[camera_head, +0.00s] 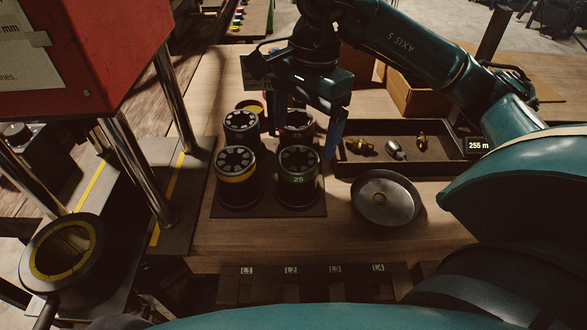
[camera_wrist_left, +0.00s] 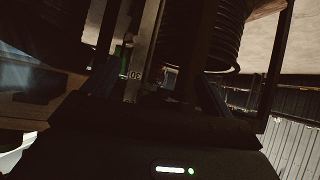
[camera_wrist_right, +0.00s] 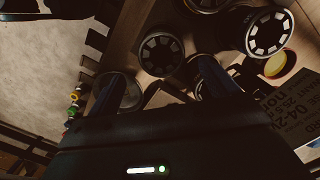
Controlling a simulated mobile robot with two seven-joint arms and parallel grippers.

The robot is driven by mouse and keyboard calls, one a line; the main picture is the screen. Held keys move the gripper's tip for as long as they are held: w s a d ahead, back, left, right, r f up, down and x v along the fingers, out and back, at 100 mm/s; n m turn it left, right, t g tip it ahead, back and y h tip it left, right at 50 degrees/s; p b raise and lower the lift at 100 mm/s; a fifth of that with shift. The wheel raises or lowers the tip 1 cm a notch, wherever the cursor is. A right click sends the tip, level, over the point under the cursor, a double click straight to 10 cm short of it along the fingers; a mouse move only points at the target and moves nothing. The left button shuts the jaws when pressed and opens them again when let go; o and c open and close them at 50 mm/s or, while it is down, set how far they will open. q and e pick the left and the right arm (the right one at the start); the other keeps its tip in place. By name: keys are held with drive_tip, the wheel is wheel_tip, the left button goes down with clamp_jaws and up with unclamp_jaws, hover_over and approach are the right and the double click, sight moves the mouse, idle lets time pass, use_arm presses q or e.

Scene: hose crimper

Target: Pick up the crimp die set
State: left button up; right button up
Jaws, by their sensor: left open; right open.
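Several round crimp die sets with segmented tops stand on a dark mat (camera_head: 265,208). One has a yellow band (camera_head: 235,178), one a green band marked 25 (camera_head: 298,178), one stands back left (camera_head: 241,126), and one marked 40 (camera_head: 296,119) stands back right. My right gripper (camera_head: 308,140) points down, open, its fingers either side of the back-right die set and no contact visible. In the right wrist view a die set (camera_wrist_right: 162,50) shows beyond the open fingers. My left gripper (camera_wrist_left: 160,85) shows only in its dark wrist view, open, with nothing visibly held.
A metal bowl (camera_head: 385,197) sits right of the mat. A dark tray (camera_head: 437,165) with small fittings lies behind it. A red machine (camera_head: 95,50) with steel columns stands left. A cardboard box (camera_head: 410,95) is behind. Labelled slots (camera_head: 312,283) line the front edge.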

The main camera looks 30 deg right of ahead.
sight(302, 151)
drive_tip(key=f, duration=0.4)
drive_tip(key=shift+s+a+f, duration=0.15)
drive_tip(key=shift+a+f, duration=0.15)
drive_tip(key=shift+a+f+p, duration=0.2)
drive_tip(key=shift+f+p, duration=0.3)
drive_tip(key=shift+f, duration=1)
drive_tip(key=shift+a+f+p, duration=0.15)
drive_tip(key=shift+f+p, duration=0.35)
drive_tip(key=shift+f, duration=1)
drive_tip(key=shift+c, duration=0.3)
drive_tip(key=c, duration=1.3)
drive_tip(key=shift+w+r, duration=0.1)
drive_tip(key=shift+w, duration=0.1)
drive_tip(key=shift+c, duration=0.6)
